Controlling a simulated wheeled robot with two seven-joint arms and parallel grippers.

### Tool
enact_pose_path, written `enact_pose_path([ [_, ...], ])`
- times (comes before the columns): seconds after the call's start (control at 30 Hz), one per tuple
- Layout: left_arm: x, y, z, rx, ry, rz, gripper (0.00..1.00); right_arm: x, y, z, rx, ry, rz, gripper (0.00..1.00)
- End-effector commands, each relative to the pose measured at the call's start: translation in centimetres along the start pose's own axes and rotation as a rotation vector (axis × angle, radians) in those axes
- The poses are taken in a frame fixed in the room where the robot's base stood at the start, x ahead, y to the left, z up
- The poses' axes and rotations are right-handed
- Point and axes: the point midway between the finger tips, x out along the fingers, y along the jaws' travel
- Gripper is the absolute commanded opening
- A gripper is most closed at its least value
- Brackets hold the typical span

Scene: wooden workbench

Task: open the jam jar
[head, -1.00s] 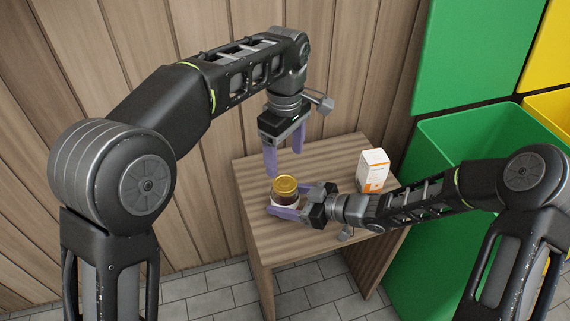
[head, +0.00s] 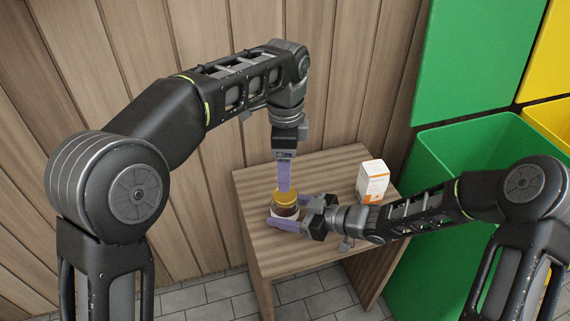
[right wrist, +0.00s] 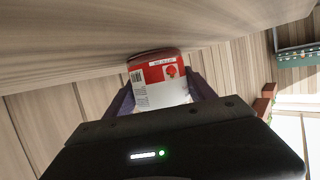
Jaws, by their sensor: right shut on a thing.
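My right gripper (head: 285,215) comes in from the right and is shut on the jar's body, a finger on each side. My left gripper (head: 284,188) points straight down right at the lid. Its fingers are seen edge-on, one behind the other, so their gap is hidden and I cannot tell whether they touch the lid.
A white and orange carton (head: 372,181) stands on the wooden bench (head: 330,165) to the right of the jar, behind my right arm. Green bins (head: 470,150) stand to the right of the bench. A plank wall is behind. The bench's left back part is clear.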

Motion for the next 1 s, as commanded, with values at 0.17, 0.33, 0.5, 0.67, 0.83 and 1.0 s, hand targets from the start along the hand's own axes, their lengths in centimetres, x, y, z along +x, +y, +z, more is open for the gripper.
enact_pose_path([
  [0.17, -0.02, -0.02, 0.05, 0.462, -0.001, 0.0, 0.72, -0.01, 0.02, 0.0, 0.0, 0.0, 0.0, 0.0],
  [0.33, -0.04, -0.01, 0.02, 0.911, 0.0, -0.001, 0.72, 0.0, 0.01, 0.0, 0.0, 0.0, 0.0, 0.0],
  [0.5, -0.05, -0.03, 0.05, 1.292, 0.0, -0.001, 0.72, 0.0, 0.01, 0.0, 0.0, 0.0, 0.0, 0.0],
  [0.67, -0.07, -0.03, 0.02, 1.519, -0.001, -0.002, 0.72, 0.0, 0.01, 0.0, 0.0, 0.0, 0.0, 0.0],
  [0.83, -0.08, -0.03, 0.02, 1.607, -0.002, -0.002, 0.72, 0.0, 0.01, 0.0, 0.0, 0.0, 0.0, 0.0],
  [1.0, -0.08, -0.03, 0.02, 1.611, -0.002, -0.002, 0.72, 0.0, 0.01, 0.0, 0.0, 0.0, 0.0, 0.0],
])
